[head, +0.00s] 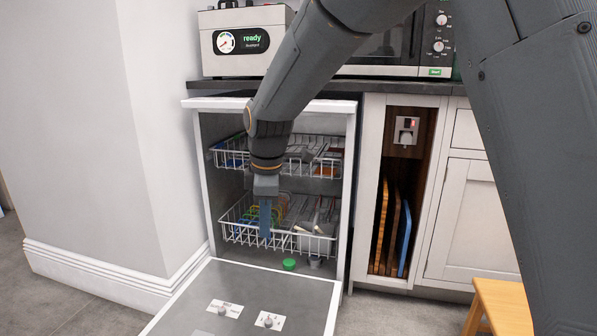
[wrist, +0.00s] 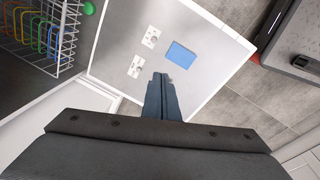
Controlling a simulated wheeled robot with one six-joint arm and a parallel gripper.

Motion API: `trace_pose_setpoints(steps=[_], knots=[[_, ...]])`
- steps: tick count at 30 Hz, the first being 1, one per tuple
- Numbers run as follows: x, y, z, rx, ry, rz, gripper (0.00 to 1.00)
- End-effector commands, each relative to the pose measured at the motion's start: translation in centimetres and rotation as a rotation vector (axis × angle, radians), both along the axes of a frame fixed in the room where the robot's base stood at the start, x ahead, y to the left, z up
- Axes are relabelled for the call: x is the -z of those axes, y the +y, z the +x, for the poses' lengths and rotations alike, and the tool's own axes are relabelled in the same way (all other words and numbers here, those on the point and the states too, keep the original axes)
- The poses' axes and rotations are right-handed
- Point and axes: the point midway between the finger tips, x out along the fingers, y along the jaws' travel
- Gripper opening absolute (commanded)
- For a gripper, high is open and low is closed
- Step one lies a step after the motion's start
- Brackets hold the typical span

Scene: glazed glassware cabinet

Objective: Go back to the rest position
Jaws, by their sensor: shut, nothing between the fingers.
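My gripper (head: 265,232) points down in front of the open dishwasher (head: 347,200), before its lower rack (head: 232,228). Its blue fingers are together with nothing between them. In the wrist view my gripper (wrist: 160,95) shows over the lowered dishwasher door (wrist: 125,55), clear of the labels on it. I cannot tell the exact height above the door. My arm reaches across the head view from the upper right and hides part of the upper rack (head: 305,168).
The lowered door (head: 280,290) juts out over the floor. A green round thing (head: 289,264) sits inside the dishwasher's bottom edge. A blue rectangle (wrist: 181,54) lies on the door. A wooden stool (head: 505,305) stands right. The wall (head: 80,120) is close on the left.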

Motion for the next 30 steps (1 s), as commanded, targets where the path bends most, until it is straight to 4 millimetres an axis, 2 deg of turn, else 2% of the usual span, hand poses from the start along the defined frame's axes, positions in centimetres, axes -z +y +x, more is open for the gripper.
trace_pose_setpoints(steps=[1,9,12,15,21,27,30], knots=[[-0.8,0.1,-2.8,0.072,0.013,0.018,0.00],[-2.2,-1.5,-16.3,0.525,0.113,0.099,0.00],[-2.0,-2.5,-20.6,0.674,0.148,0.116,0.00],[-1.6,-3.4,-23.8,0.790,0.178,0.127,0.00],[-0.7,-5.1,-28.7,0.971,0.222,0.138,0.00],[0.3,-6.7,-32.6,1.121,0.257,0.143,0.00],[-1.0,-7.1,-32.1,1.137,0.250,0.140,0.00]])
